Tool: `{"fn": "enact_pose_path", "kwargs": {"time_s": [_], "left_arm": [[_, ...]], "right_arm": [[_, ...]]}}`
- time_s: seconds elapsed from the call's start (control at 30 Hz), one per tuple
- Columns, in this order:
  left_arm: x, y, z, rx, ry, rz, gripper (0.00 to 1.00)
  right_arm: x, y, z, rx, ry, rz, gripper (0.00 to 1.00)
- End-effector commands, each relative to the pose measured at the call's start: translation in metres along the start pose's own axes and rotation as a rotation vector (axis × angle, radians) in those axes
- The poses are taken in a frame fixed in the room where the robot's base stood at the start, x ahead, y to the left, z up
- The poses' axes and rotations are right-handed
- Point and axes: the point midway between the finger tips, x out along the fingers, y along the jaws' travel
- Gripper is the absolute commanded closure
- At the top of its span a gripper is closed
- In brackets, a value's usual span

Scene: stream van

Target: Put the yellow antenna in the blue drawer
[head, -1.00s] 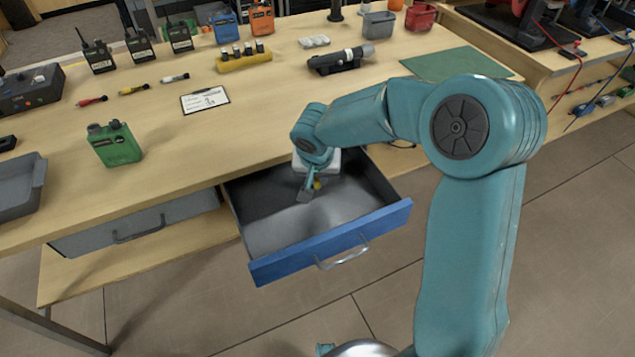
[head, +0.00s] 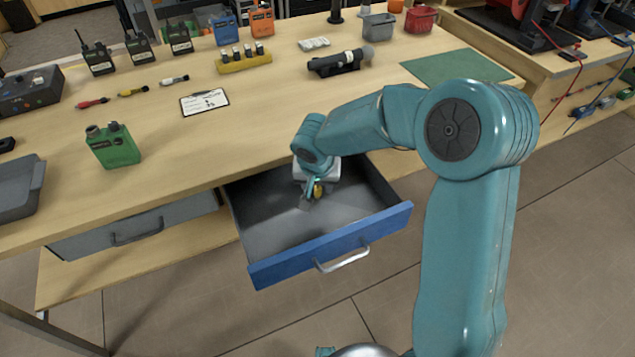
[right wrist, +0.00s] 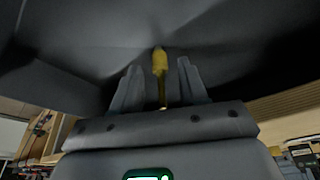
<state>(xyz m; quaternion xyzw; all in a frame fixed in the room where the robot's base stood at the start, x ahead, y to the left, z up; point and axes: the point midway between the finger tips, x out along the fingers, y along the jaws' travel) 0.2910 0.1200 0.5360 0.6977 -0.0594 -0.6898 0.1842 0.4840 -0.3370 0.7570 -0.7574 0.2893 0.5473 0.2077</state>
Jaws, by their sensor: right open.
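The blue-fronted drawer (head: 335,243) is pulled out below the bench top, with a dark grey inside. My right gripper (head: 314,188) is low inside the drawer, near its back half. The yellow antenna (head: 319,191) is at the gripper, partly hidden by it. In the right wrist view the antenna (right wrist: 160,63) lies between the two spread fingers of my right gripper (right wrist: 160,80), with a gap on each side. I cannot tell whether it touches the drawer floor. My left gripper is not in view.
A green radio (head: 113,147), a clipboard (head: 204,102) and several small coloured items are on the bench top (head: 240,130). A closed grey drawer (head: 135,228) is left of the blue one. A grey bin (head: 18,187) stands at the left edge.

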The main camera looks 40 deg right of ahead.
Motion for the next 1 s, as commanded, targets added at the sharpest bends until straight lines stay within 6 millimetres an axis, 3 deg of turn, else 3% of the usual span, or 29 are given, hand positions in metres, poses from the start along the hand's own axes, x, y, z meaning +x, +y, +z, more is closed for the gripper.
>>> {"fn": "enact_pose_path", "kwargs": {"time_s": [0.3, 0.5, 0.67, 1.0], "left_arm": [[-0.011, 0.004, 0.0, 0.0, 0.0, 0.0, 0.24], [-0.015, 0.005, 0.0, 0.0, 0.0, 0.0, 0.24], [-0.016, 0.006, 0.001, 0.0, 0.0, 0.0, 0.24], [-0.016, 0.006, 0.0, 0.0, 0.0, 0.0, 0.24]], "right_arm": [[-0.075, -0.001, -0.002, 0.0, 0.006, -0.005, 0.57], [-0.108, -0.001, -0.001, 0.0, 0.004, -0.004, 0.57], [-0.117, 0.0, 0.0, 0.0, 0.003, -0.002, 0.57], [-0.118, 0.0, 0.0, 0.0, 0.002, -0.001, 0.57]]}}
